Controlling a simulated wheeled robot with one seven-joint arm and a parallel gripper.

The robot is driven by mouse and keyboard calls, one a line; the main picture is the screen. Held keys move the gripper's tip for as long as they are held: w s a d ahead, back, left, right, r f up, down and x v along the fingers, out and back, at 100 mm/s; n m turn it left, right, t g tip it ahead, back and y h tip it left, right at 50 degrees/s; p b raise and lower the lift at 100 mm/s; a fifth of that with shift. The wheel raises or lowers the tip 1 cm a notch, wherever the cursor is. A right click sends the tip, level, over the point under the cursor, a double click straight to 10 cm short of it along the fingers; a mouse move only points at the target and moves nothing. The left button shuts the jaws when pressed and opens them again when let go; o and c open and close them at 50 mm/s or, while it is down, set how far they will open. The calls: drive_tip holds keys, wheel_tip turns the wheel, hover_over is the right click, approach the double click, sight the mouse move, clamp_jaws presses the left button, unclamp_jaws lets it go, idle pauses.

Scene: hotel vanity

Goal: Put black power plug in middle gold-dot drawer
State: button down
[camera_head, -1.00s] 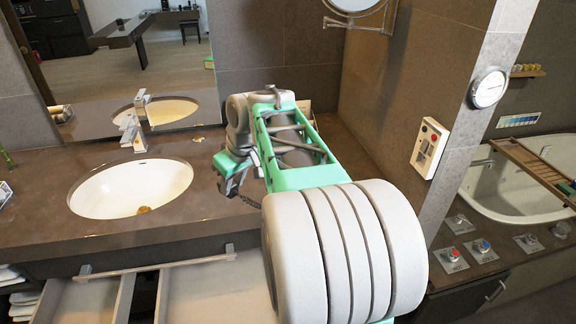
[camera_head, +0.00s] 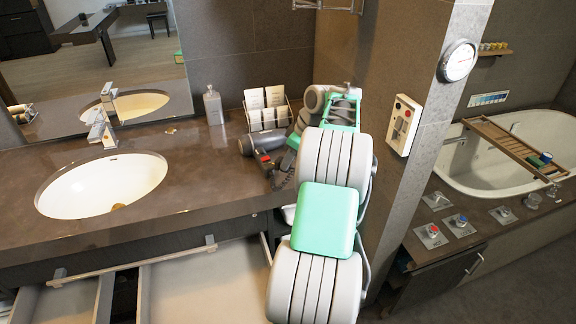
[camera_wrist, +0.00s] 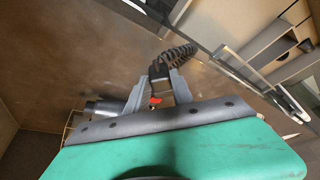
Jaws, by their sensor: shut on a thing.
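My gripper (camera_head: 274,170) is low over the right part of the counter, partly hidden by my arm. The cord also shows in the head view (camera_head: 282,178). A small red part shows between the fingers. An open drawer (camera_head: 200,285) is below the counter at the lower left in the head view. No gold dot can be made out.
A grey hair dryer (camera_head: 258,142) lies close beside my gripper. A wire rack of cards (camera_head: 266,112) and a bottle (camera_head: 213,105) stand behind it. The sink (camera_head: 100,186) is at the left. A wall pillar (camera_head: 388,190) stands close on the right. The counter between sink and dryer is clear.

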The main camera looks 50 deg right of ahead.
drive_tip(key=shift+w+d+f, duration=0.55)
drive_tip(key=shift+d+f, duration=0.1)
drive_tip(key=shift+f, duration=0.2)
drive_tip(key=shift+w+d+f, duration=0.15)
drive_tip(key=shift+f, duration=1.95)
drive_tip(key=c, duration=1.1)
unclamp_jaws()
